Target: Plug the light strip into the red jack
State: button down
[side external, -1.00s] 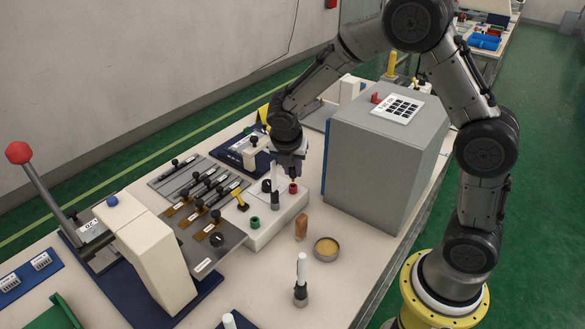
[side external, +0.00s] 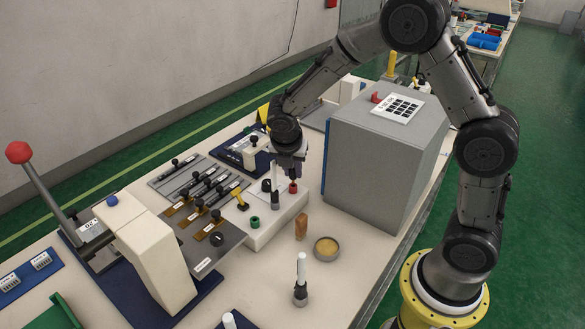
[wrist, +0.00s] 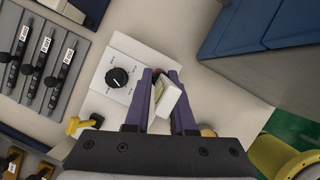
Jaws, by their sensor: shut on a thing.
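The red jack (side external: 293,187) sits on the top of a white box (side external: 262,232) with a black dial and a green jack (side external: 254,222). My gripper (side external: 291,175) points down right above the red jack. In the wrist view my gripper (wrist: 166,90) has its purple fingers closed around a small pale piece, apparently the light strip's end (wrist: 172,99), which looks white and blocky. The red jack is almost wholly hidden there behind the fingers and this piece. I cannot tell whether the plug's tip touches or enters the jack.
A large grey cabinet (side external: 375,165) rises to the right. A wooden block (side external: 301,227), a round dish (side external: 327,248) and another white-topped peg (side external: 301,275) stand in front.

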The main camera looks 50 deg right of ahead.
jog(key=shift+f, duration=1.15)
jog(key=c, duration=0.7)
grip_release()
jog(key=v, duration=1.3)
jog(key=shift+a+r, duration=0.15)
jog(key=shift+r, duration=0.2)
